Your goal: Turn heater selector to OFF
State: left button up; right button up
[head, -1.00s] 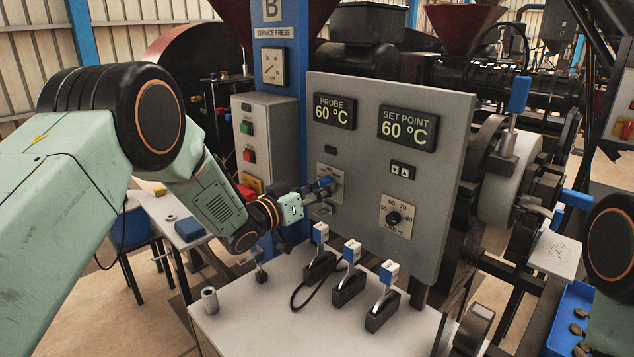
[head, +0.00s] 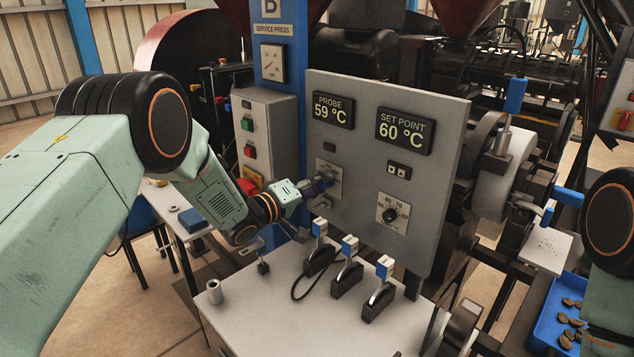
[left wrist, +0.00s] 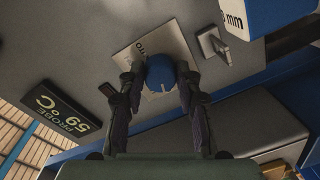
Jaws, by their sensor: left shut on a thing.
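The heater selector is a blue round knob (left wrist: 161,74) on a pale label plate (left wrist: 128,58) on the grey panel. In the left wrist view my left gripper (left wrist: 160,88) has its two dark fingers on either side of the knob, shut on it. A white mark shows on the knob's near side. In the head view the left gripper (head: 318,185) reaches the panel's lower left, and its fingers mostly hide the knob. The plate's lettering is only partly readable. My right arm shows at the right edge, but its gripper is out of view.
The grey panel (head: 360,110) carries a probe display (head: 333,110) reading 59 °C, a set point display (head: 404,132) reading 60 °C, and a black dial (head: 390,215). Several blue-and-white-handled levers (head: 348,246) stand on the table (head: 270,325) below. A blue tray (head: 545,335) is at lower right.

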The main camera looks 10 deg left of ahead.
pick_arm(q)
jog(key=shift+w+r+n, duration=0.2)
jog(key=shift+r+n, duration=0.25)
jog(key=shift+n, duration=0.15)
jog(key=o, duration=1.2)
jog(key=shift+d+f, duration=0.1)
jog(key=shift+f, duration=0.2)
jog(key=shift+c, duration=0.2)
jog(key=shift+s, duration=0.2)
jog(key=v, duration=1.1)
jog(key=shift+s+a, duration=0.3)
jog(key=shift+a, duration=0.05)
